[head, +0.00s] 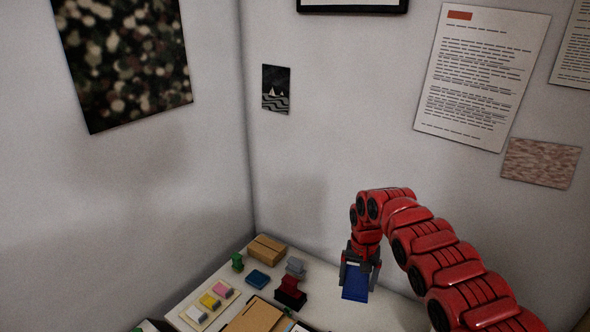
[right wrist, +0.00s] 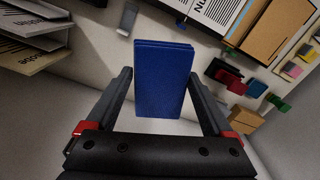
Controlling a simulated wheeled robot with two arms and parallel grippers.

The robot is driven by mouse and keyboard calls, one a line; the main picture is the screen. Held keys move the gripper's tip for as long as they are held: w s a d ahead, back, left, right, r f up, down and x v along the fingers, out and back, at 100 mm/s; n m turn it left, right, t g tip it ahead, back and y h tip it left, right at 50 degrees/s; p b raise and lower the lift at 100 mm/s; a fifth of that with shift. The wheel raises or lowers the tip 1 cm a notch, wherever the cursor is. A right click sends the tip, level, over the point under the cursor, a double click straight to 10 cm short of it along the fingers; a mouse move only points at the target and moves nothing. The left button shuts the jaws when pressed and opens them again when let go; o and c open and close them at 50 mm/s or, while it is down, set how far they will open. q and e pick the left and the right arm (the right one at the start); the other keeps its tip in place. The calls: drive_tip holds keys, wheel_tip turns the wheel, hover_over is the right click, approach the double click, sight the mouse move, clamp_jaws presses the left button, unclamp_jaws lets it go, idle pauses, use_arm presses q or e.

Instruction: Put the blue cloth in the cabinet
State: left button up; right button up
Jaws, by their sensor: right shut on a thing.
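The blue cloth (head: 355,284) is a flat, folded rectangle with layered edges. It hangs below my right gripper (head: 358,268) at the right part of the table in the head view. In the right wrist view the cloth (right wrist: 163,85) sits between the two dark fingers of my right gripper (right wrist: 161,76), which is shut on it. The cloth's lower end is over the table surface; I cannot tell how high. My left gripper is not in view. I see no cabinet that I can make out in either view.
The pale table (head: 388,312) stands in a wall corner. Left of the cloth are a red-and-black item (head: 291,292), a grey item (head: 295,267), a blue item (head: 258,279), a cardboard box (head: 266,249) and a tray of coloured pieces (head: 193,317).

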sight(357, 285)
drive_tip(key=r+n, duration=0.1)
drive_tip(key=r, duration=0.1)
drive_tip(key=r+n, duration=0.1)
drive_tip(key=r, duration=0.2)
drive_tip(key=r+n, duration=0.1)
drive_tip(key=r, duration=0.2)
drive_tip(key=shift+s+r+b, duration=0.15)
drive_tip(key=shift+s+b, duration=0.15)
drive_tip(key=shift+b, duration=0.1)
drive_tip(key=shift+a, duration=0.1)
